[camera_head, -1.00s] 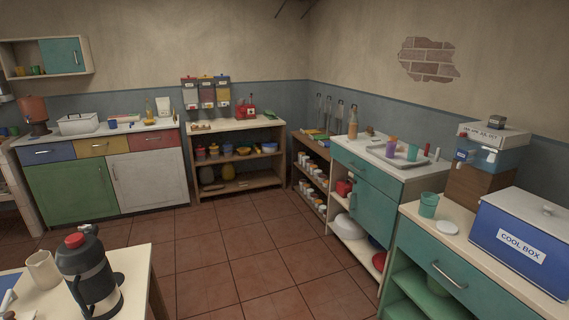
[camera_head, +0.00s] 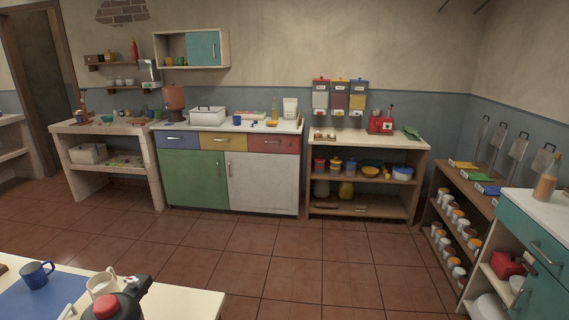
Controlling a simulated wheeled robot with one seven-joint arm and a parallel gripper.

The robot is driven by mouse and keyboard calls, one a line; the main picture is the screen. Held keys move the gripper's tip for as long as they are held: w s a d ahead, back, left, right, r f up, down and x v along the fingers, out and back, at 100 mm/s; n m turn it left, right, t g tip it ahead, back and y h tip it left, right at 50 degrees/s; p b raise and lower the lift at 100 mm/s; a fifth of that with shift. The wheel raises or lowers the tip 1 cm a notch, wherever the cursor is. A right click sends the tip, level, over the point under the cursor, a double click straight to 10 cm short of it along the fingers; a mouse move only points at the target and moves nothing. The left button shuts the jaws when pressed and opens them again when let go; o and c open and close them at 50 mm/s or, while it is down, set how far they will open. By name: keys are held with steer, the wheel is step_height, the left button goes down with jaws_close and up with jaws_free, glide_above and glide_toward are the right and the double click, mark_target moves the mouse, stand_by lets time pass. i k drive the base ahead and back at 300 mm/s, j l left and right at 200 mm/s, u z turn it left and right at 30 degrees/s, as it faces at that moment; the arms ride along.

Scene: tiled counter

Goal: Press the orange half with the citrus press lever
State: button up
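I cannot make out a citrus press or an orange half for certain in this view. A small red device (camera_head: 381,122) stands on the wooden shelf unit by the back wall, too small to tell what it is. Several small items (camera_head: 106,118) lie on the pale counter (camera_head: 75,129) at the far left, also too small to name. My gripper is not in view.
A table (camera_head: 185,303) with a blue mug (camera_head: 37,274), a cream mug (camera_head: 101,283) and a red-topped flask (camera_head: 105,307) is close in front. A coloured cabinet (camera_head: 262,183) and the shelf unit (camera_head: 423,153) line the back wall. The tiled floor (camera_head: 210,243) between is clear.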

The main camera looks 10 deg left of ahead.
mark_target(83, 101)
steer(key=i+l+u, duration=0.2)
steer(key=i, duration=1.6)
steer(key=i+u, duration=0.15)
steer(key=i, duration=0.65)
steer(key=i+l+u, duration=0.15)
steer(key=i, duration=0.65)
steer(key=i+j+u, duration=0.1)
steer(key=i+u, duration=0.2)
steer(key=u, duration=0.2)
steer(key=i+u, duration=0.3)
steer(key=u, duration=0.2)
steer(key=i+l+u, duration=0.15)
steer(key=i+u, duration=0.15)
steer(key=u, duration=0.2)
steer(key=i+j+u, duration=0.15)
steer(key=i+u, duration=0.85)
steer(key=i, duration=1.85)
steer(key=i+j+z, duration=0.1)
steer(key=i+z, duration=0.15)
steer(key=i, duration=1.6)
steer(key=i+u, duration=0.25)
steer(key=i, duration=0.7)
steer(key=i+l+u, duration=0.2)
steer(key=i, duration=0.7)
steer(key=i+j, duration=0.1)
steer(key=i, duration=1.75)
steer(key=j, duration=0.1)
